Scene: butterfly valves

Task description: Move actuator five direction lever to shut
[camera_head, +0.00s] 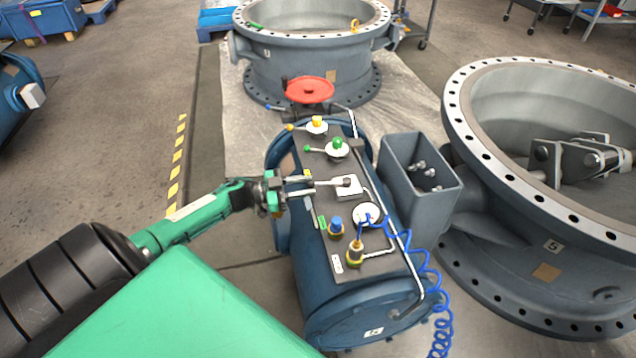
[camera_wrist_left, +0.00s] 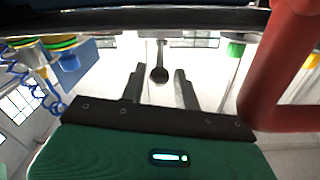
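The actuator (camera_head: 345,305) is a dark blue cylinder with a dark control panel on top; its small white label is hard to read. A metal lever (camera_head: 330,183) runs left from a white square plate (camera_head: 350,190) on that panel. My left gripper (camera_head: 311,182) comes in from the left at the lever's free end. In the left wrist view, the lever's dark ball end (camera_wrist_left: 159,75) sits between the two open fingers, with a gap on each side. Whether this is the direction lever I cannot read. My right gripper is not in view.
Yellow (camera_head: 317,122) and green (camera_head: 337,147) knobs with levers, and a red handwheel (camera_head: 309,90), stand farther back. A blue fitting (camera_head: 336,227) and a coiled blue hose (camera_head: 436,290) are nearer. A grey open box (camera_head: 420,175) and large valve body (camera_head: 480,235) stand right.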

